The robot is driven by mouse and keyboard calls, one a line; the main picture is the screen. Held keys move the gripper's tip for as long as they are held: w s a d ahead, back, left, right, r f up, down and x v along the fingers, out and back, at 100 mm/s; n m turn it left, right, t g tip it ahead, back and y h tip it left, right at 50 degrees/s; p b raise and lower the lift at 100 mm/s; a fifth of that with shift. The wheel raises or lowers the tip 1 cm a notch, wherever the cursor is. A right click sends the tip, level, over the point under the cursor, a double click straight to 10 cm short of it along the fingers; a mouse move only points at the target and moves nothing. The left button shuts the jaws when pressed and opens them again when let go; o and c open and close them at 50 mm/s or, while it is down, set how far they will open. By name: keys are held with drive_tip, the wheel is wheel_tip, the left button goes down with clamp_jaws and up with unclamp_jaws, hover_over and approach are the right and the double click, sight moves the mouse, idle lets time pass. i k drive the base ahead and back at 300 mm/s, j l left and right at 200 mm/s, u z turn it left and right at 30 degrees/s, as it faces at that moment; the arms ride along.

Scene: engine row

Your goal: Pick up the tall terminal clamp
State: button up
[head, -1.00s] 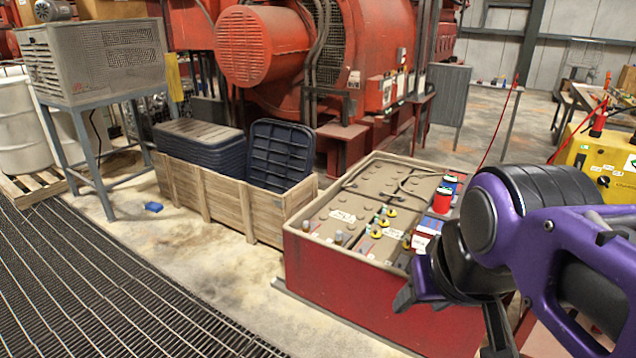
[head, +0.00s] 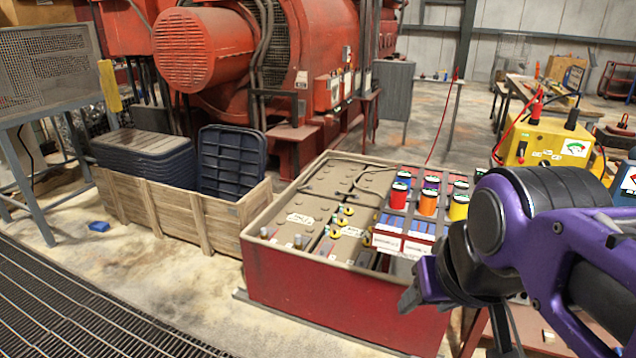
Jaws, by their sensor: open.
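A battery bank in a red case (head: 330,310) stands on the floor in the head view. On its grey-brown top are small upright metal posts (head: 298,241) and yellow ring-shaped pieces (head: 343,222) on terminals. I cannot tell which of these small pieces is the tall terminal clamp. My gripper (head: 430,285) is open, over the right front part of the case, apart from the small pieces to its upper left. My arm hides the case's right front corner.
Red, orange and yellow cans (head: 427,203) stand in a rack at the bank's right. A wooden crate (head: 180,222) with dark bins is at left. A yellow charger (head: 550,142) with a red handle is behind my arm. A floor grating lies at lower left.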

sight(298, 244)
drive_tip(key=i+j+z, duration=0.2)
drive_tip(key=z, duration=0.2)
drive_tip(key=i+j+z, duration=0.2)
drive_tip(key=z, duration=0.2)
drive_tip(key=i+j+z, duration=0.2)
drive_tip(key=j, duration=0.25)
drive_tip(key=j+z, duration=0.15)
drive_tip(key=j, duration=0.25)
drive_tip(key=i+j, duration=0.15)
drive_tip(key=j, duration=0.25)
drive_tip(key=i+j+z, duration=0.1)
drive_tip(key=j, duration=0.3)
drive_tip(key=i+j, duration=0.15)
drive_tip(key=j, duration=0.25)
drive_tip(key=i+j, duration=0.1)
drive_tip(key=j, duration=0.35)
drive_tip(key=i+u, duration=0.1)
drive_tip(key=k+l+u, duration=0.15)
drive_tip(key=l, duration=0.35)
drive_tip(key=i+j, duration=0.1)
drive_tip(key=j, duration=0.25)
drive_tip(key=i+j+z, duration=0.1)
drive_tip(key=j, duration=0.25)
drive_tip(key=j+z, duration=0.2)
drive_tip(key=j, duration=0.2)
